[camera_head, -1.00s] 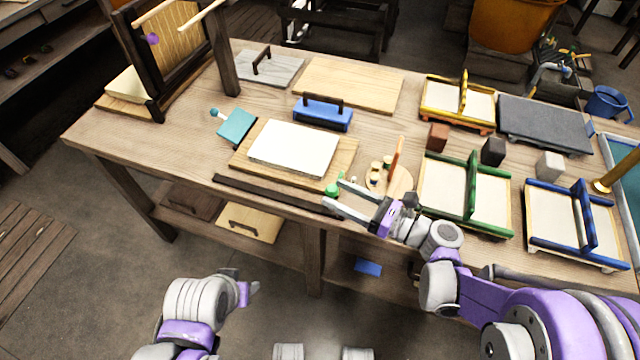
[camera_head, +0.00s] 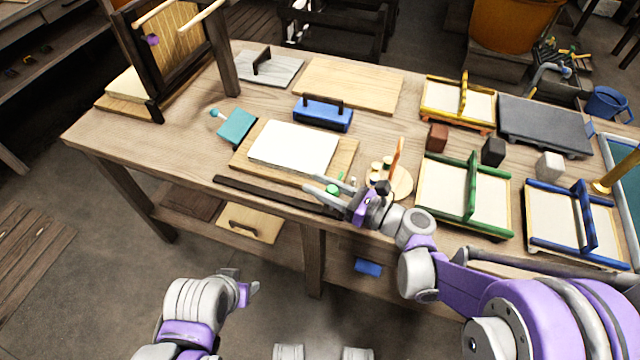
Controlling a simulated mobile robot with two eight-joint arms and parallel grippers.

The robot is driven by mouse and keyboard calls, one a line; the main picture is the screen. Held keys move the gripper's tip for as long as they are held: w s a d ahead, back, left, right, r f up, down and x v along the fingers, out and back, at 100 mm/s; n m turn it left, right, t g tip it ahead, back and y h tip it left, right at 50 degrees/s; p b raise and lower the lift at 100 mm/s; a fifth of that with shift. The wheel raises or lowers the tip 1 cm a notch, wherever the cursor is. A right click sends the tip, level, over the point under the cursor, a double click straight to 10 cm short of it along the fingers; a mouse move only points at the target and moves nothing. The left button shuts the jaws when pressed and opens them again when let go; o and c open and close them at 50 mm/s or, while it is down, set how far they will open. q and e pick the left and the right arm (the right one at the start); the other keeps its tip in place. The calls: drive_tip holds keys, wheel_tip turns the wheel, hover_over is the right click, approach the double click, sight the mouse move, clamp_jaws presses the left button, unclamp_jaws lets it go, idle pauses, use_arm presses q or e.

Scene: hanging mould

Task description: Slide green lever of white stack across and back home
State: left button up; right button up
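The white stack (camera_head: 294,147) lies flat on a wooden board (camera_head: 345,165) near the front edge of the table. A dark rail (camera_head: 265,194) runs along the front edge before it. The green lever's round knob (camera_head: 333,190) shows at the rail's right end. My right gripper (camera_head: 308,183) comes in from the right, its two fingers on either side of the knob and their tips reaching past it to the left. The fingers partly hide the knob, and whether they press on it cannot be told. My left gripper (camera_head: 250,290) is low, in front of the table and away from everything; its fingers are unclear.
A round wooden stand (camera_head: 400,185) with small pieces is close behind my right gripper. A green-framed tray (camera_head: 450,205) stands right of it. The table's left front is clear.

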clamp_jaws()
idle(0.8)
drive_tip(key=s+x, duration=0.1)
drive_tip(key=x, duration=0.8)
drive_tip(key=s+a+b+x, duration=0.1)
drive_tip(key=s+x, duration=0.1)
drive_tip(key=x, duration=0.6)
drive_tip(key=s+a+b+x, duration=0.1)
drive_tip(key=x, duration=0.8)
drive_tip(key=shift+s+a, duration=0.25)
drive_tip(key=shift+a, duration=0.3)
drive_tip(key=shift+w+a, duration=0.15)
drive_tip(key=shift+a, duration=0.35)
drive_tip(key=shift+r, duration=0.1)
